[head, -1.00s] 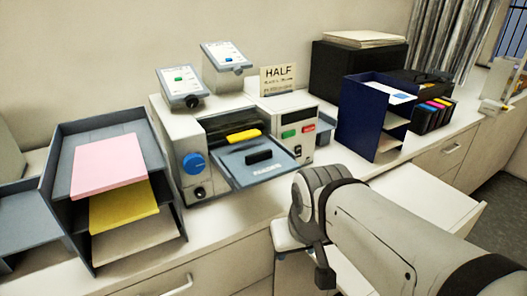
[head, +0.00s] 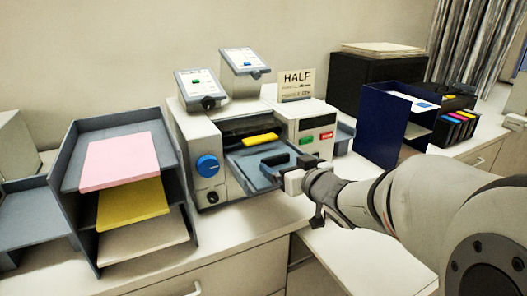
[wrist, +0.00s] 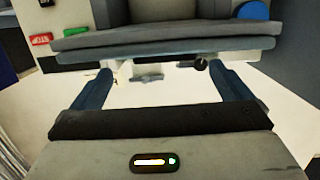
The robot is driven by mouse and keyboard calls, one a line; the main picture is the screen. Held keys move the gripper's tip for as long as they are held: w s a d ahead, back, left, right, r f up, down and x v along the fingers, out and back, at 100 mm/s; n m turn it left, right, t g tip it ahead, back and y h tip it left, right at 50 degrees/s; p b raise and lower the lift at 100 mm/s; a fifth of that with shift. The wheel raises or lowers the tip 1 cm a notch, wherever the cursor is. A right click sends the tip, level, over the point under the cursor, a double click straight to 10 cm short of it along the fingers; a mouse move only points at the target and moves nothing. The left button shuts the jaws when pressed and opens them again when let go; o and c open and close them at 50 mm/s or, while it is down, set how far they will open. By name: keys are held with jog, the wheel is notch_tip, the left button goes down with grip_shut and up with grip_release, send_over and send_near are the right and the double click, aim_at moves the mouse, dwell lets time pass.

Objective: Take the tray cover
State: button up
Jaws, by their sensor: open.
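The tray cover (head: 244,164) is a grey-blue flap folded out from the front of the white machine (head: 216,178), with a dark handle (head: 275,162) on it. A yellow piece (head: 260,140) lies behind it. My gripper (head: 293,181) is at the cover's right front edge and hides part of it. In the wrist view the cover's grey edge (wrist: 165,43) runs across just beyond my gripper (wrist: 160,76). Its two blue-grey fingers are wide apart with nothing between them. I cannot tell whether they touch the cover.
A paper tray stack (head: 65,192) with pink and yellow sheets stands left of the machine. A dark blue organizer (head: 372,138) and ink bottles (head: 455,132) stand to the right. An open white drawer surface (head: 365,262) lies below my arm. Two small control panels top the machine.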

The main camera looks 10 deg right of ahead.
aim_at(277, 158)
jog(key=shift+a, duration=0.25)
jog(key=x, duration=0.7)
jog(key=shift+w+a, duration=0.1)
jog(key=shift+w, duration=0.25)
jog(key=shift+c, duration=0.2)
jog(key=c, duration=1.1)
